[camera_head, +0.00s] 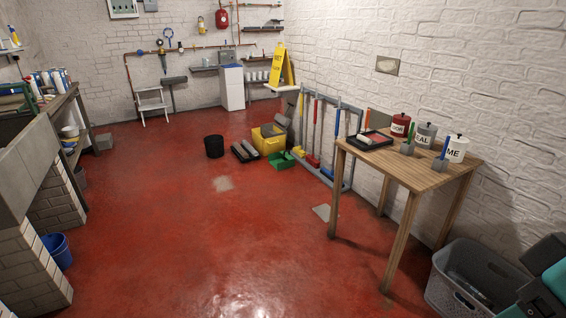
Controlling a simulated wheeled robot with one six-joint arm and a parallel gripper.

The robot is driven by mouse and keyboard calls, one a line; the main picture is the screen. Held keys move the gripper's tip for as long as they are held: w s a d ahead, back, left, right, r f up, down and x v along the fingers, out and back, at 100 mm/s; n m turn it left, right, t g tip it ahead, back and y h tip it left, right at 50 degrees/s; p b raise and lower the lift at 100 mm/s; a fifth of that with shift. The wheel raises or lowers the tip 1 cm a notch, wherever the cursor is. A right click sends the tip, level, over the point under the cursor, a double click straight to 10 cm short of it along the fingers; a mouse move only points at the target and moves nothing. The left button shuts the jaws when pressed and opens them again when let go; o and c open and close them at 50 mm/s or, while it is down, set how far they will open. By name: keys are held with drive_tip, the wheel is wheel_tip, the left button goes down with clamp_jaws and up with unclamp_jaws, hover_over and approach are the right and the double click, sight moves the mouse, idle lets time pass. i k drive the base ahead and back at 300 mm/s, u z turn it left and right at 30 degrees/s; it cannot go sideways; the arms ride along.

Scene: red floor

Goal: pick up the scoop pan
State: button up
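A green pan-like thing (283,161), probably the scoop pan, lies on the red floor in the back middle of the head view. It is small in the picture, so its exact shape and handle are hard to make out. It lies just in front of a yellow bucket (267,144) and left of the tool rack. My gripper is not in view. Only dark and teal parts of my own arm show at the lower right edge, far from the green pan.
A wooden table (428,181) with canisters and a black tray (369,140) stands at right. A rack of long-handled tools (345,171) leans on the right wall. A black bin (214,147) stands mid-back. The central floor is clear.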

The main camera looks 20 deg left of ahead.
sight(281, 160)
drive_tip(key=u, duration=0.35)
drive_tip(key=i, duration=0.95)
drive_tip(key=u, duration=0.85)
drive_tip(key=i, duration=2.1)
drive_tip(key=u, duration=0.4)
drive_tip(key=i, duration=2)
drive_tip(key=z, duration=0.4)
drive_tip(key=i, duration=1.75)
drive_tip(key=z, duration=1.55)
drive_tip(key=i, duration=1.4)
drive_tip(key=z, duration=0.8)
